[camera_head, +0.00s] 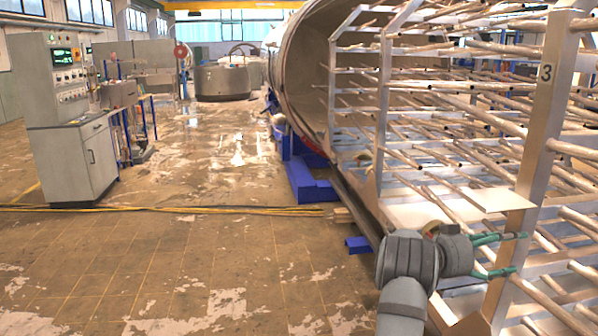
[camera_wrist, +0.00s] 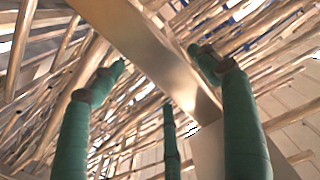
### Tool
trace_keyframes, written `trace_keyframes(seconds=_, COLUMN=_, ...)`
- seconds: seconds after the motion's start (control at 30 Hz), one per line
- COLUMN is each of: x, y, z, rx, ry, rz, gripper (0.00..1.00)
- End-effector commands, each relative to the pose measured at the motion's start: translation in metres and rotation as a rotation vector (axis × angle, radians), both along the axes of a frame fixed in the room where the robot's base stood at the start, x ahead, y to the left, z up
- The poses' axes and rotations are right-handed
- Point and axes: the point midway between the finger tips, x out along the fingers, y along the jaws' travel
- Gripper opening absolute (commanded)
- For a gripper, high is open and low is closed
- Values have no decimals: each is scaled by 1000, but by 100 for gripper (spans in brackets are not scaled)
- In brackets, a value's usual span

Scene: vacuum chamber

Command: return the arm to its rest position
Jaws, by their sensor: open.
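My gripper (camera_head: 519,253) is at the lower right of the head view, on the end of my grey arm. Its green fingers are spread apart and point right, at the lower part of the metal rack's upright post (camera_head: 545,110) marked 3. In the wrist view my gripper (camera_wrist: 160,62) shows green fingers spread around a flat metal bar (camera_wrist: 150,45), which crosses between them. Nothing is clearly held. I cannot tell whether the fingers touch the bar.
The rack's many rods (camera_head: 460,90) fill the right side, close to my gripper. A pale flat plate (camera_head: 430,212) lies just above my wrist. The open round chamber (camera_head: 305,75) stands behind. A control cabinet (camera_head: 62,120) is at left. The floor left of my arm is mostly clear.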

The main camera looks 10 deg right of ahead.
Motion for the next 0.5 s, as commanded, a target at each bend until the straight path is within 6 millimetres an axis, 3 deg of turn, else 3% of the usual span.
trace_keyframes(seconds=0.5, x=0, y=-4, z=1, rx=-2, ry=0, rz=1, gripper=75)
